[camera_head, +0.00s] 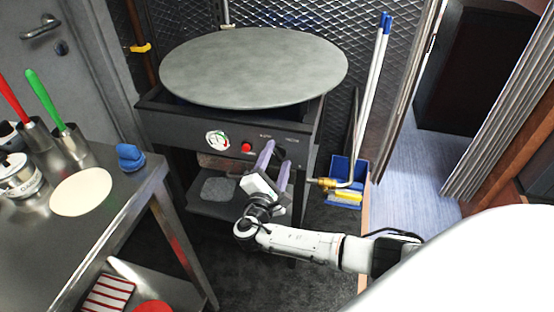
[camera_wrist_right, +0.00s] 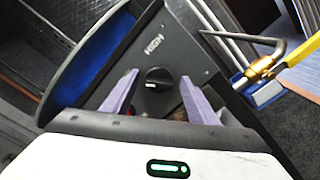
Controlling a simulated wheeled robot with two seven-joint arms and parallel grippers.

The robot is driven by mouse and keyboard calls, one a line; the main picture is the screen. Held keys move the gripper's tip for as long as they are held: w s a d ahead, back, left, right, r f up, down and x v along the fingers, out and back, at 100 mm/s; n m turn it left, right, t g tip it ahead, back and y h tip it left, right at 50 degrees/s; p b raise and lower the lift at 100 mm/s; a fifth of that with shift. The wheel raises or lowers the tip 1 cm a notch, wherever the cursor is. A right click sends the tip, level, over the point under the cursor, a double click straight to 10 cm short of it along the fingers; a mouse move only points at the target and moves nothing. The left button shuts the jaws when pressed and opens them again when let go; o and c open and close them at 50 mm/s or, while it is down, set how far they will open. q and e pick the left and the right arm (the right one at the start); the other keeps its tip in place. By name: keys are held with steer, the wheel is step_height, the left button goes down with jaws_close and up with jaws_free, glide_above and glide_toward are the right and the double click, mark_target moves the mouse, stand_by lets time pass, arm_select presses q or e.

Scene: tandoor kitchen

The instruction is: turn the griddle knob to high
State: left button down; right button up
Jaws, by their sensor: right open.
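The griddle (camera_head: 255,65) is a large round grey plate on a dark stand with a front panel (camera_head: 180,128). In the right wrist view the black round knob (camera_wrist_right: 158,79) has a white mark toward its left side, while the word HIGH (camera_wrist_right: 155,46) is printed above it. My right gripper (camera_head: 274,151) is open in front of the panel, its two purple fingers (camera_wrist_right: 160,90) to either side of the knob with visible gaps. I cannot tell how far the tips are from the panel. The knob is not clear in the head view. My left gripper is not in view.
A brass valve with a pipe (camera_head: 325,183) is right of my gripper. A blue dustpan (camera_head: 347,170) and poles stand behind it. A steel table (camera_head: 110,200) is at left.

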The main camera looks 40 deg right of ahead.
steer(key=c, duration=1)
